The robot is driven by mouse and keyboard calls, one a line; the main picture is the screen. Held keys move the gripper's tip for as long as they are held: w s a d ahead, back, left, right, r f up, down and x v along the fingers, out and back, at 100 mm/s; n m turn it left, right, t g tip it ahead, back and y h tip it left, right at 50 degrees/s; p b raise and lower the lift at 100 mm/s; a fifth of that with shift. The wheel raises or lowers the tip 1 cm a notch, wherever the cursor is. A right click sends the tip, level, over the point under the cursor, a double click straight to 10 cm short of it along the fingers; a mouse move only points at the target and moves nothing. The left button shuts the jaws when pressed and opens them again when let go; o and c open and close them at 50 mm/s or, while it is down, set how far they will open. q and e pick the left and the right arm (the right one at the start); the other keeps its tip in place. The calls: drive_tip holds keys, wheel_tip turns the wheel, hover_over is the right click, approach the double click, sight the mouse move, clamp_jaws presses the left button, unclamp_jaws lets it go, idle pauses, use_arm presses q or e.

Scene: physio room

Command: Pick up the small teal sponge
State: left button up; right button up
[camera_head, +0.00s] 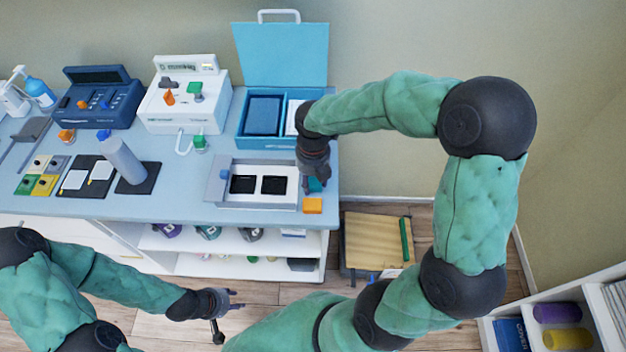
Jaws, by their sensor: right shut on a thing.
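The small teal sponge (316,185) is at the right end of the counter, partly hidden by my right gripper (313,183). My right gripper points down from above and is shut on the sponge. I cannot tell whether the sponge still touches the counter. My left gripper (228,312) is in front of the counter, below its top, over the floor. Its fingers are spread and empty.
An orange block (312,206) sits just in front of the sponge. A grey tray (228,199) with two black pads lies to its left. An open blue case (243,125) stands behind. A wooden stool (372,240) is right of the counter.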

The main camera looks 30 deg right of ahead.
sight(312, 183)
drive_tip(key=shift+r+p, duration=0.35)
drive_tip(key=shift+r, duration=0.35)
drive_tip(key=shift+a+r+p, duration=0.2)
drive_tip(key=shift+r+p, duration=0.55)
drive_tip(key=shift+r, duration=0.5)
drive_tip(key=a+r, duration=0.1)
drive_tip(key=s+a+r+p, duration=0.1)
drive_tip(key=a+r, duration=0.1)
drive_tip(key=a+r+p, duration=0.1)
drive_tip(key=r, duration=0.1)
drive_tip(key=shift+s+a+r, duration=0.15)
drive_tip(key=shift+s+r, duration=0.05)
drive_tip(key=shift+s, duration=0.15)
drive_tip(key=s+a+r+p, duration=0.1)
drive_tip(key=a, duration=0.1)
drive_tip(key=s+a+r, duration=0.1)
drive_tip(key=a, duration=0.2)
drive_tip(key=s+a+r+p, duration=0.1)
drive_tip(key=a, duration=0.2)
drive_tip(key=shift+s+a+r+p, duration=0.1)
drive_tip(key=shift+a+r+p, duration=0.1)
drive_tip(key=shift+r+p, duration=0.1)
